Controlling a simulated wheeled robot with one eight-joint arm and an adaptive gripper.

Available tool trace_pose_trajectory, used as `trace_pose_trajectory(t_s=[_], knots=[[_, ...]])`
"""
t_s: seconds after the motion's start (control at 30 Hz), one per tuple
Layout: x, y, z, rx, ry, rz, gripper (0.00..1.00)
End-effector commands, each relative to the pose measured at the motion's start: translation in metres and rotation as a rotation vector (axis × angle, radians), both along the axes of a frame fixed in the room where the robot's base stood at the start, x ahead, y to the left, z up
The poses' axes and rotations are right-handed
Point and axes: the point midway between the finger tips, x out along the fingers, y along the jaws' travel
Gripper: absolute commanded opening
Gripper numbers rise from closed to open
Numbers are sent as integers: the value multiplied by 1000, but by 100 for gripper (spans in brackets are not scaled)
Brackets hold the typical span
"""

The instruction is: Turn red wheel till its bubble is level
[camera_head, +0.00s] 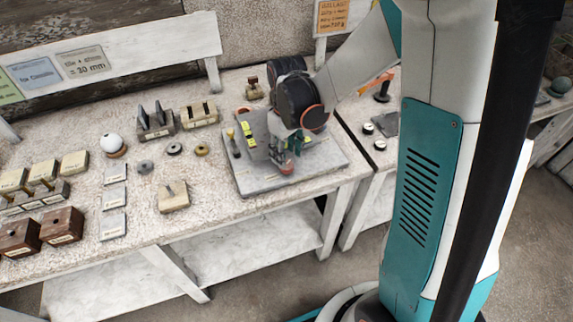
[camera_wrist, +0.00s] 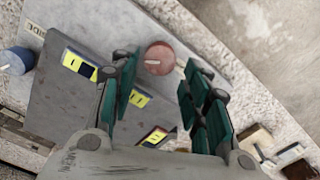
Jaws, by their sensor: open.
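The red wheel (camera_wrist: 158,56) is a small round knob with a pale mark, near the edge of a grey plate (camera_wrist: 65,125). In the head view the red wheel (camera_head: 287,168) shows just below my gripper (camera_head: 284,150). In the wrist view my gripper (camera_wrist: 159,66) is open, one green-padded finger on each side of the wheel. I cannot tell whether either finger touches it. Yellow level vials (camera_wrist: 78,63) lie on the plate; another vial (camera_wrist: 140,97) is partly behind the left finger. The bubble positions are too small to read.
A blue wheel (camera_wrist: 18,60) sits at the left in the wrist view. Wooden blocks (camera_head: 173,197), dark rings (camera_head: 174,149) and a white ball (camera_head: 111,143) lie farther left on the bench.

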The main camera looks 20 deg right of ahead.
Motion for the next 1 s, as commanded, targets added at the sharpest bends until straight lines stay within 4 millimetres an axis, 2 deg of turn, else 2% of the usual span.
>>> trace_pose_trajectory(t_s=[0.03, 0.1, 0.3, 0.67, 0.7, 0.83, 1.0], knots=[[0, 0, -12, 0, 0, 0, 43], [0, 0, -23, 0, 0, 0, 43], [0, 0, -42, 0, 0, 0, 43], [0, 0, -45, 0, 0, 0, 43], [0, 0, -45, 0, 0, 0, 38], [0, 0, -45, 0, 0, 0, 10], [0, 0, -45, 0, 0, -2, 10]])
